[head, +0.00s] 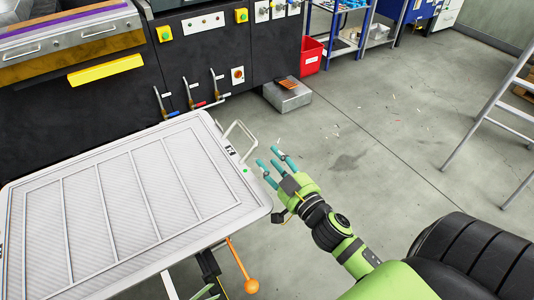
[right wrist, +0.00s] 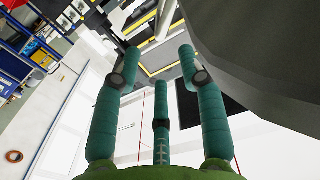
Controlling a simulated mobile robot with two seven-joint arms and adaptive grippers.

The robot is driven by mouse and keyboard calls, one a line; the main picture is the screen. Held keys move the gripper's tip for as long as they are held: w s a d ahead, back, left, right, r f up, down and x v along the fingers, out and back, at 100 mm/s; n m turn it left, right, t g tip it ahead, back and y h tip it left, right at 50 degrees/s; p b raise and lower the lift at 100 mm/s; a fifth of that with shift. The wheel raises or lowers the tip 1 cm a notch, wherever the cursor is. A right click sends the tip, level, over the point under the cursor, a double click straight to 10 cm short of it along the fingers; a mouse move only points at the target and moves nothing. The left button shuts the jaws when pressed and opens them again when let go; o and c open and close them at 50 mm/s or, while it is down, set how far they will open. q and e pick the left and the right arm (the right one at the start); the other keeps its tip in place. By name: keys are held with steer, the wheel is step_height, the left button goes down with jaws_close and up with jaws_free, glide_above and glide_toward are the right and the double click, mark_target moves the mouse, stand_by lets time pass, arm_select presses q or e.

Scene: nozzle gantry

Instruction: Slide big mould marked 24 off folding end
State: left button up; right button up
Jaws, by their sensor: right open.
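The big mould (head: 97,207) is a pale grey, flat, ribbed panel with a raised rim, lying at the left of the head view. A small black-and-white label (head: 230,150) sits at its right end; its number is too small to read surely. A wire handle (head: 238,133) sticks out from that end. My right gripper (head: 275,168) has teal fingers, spread open and empty, just right of the mould's right end and the handle. In the right wrist view the open fingers (right wrist: 155,85) hold nothing. My left gripper is not in view.
An orange ball-ended lever (head: 250,285) sticks out below the mould's near right corner. A black machine (head: 80,115) stands behind the mould. A grey metal box (head: 287,97) and red bin (head: 311,55) stand on the floor. A ladder (head: 505,120) is at right; the floor between is mostly clear.

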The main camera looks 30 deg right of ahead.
mark_target(249, 133)
steer(key=w+p, duration=0.2)
steer(key=w, duration=0.8)
steer(key=shift+w, duration=0.95)
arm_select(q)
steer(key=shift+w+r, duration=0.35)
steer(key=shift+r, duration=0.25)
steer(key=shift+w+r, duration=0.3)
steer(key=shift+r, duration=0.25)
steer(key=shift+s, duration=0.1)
arm_select(e)
jaws_close()
